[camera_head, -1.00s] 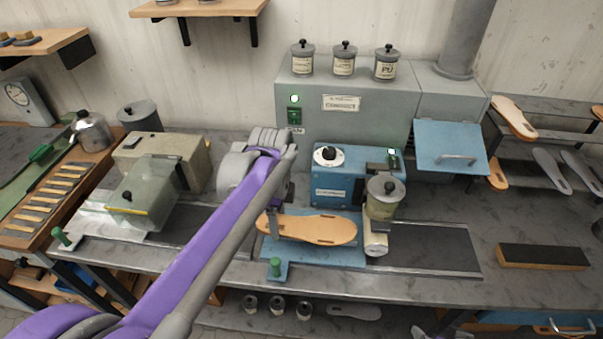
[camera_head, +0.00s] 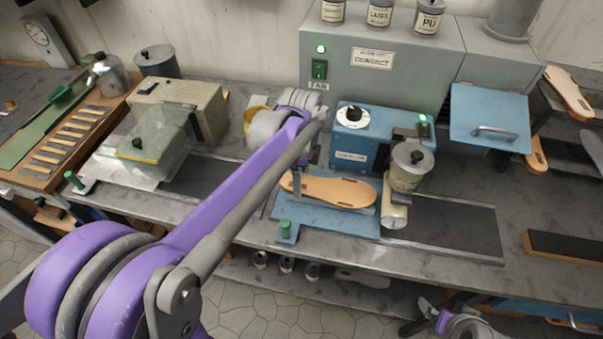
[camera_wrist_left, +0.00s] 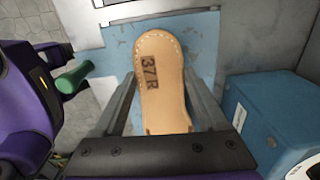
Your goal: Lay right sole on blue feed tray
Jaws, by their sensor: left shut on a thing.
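The right sole (camera_head: 335,193) is tan with a dark slot and lies flat over the blue feed tray (camera_head: 330,222). In the left wrist view the sole (camera_wrist_left: 162,85) shows a "37R" mark and stitching at its rounded end. My left gripper (camera_head: 296,184) is shut on the sole at its left end, its fingers (camera_wrist_left: 160,105) on either side of it. The blue tray (camera_wrist_left: 205,40) shows under the sole in the wrist view. I cannot tell whether the sole touches the tray. My right gripper (camera_head: 440,312) shows only partly at the bottom right.
A blue machine (camera_head: 365,135) stands behind the tray. A glue pot (camera_head: 410,165) and roller (camera_head: 395,207) stand close at the sole's right end. A green-knobbed handle (camera_head: 285,228) sits at the tray's front left. A dark belt (camera_head: 450,225) runs right.

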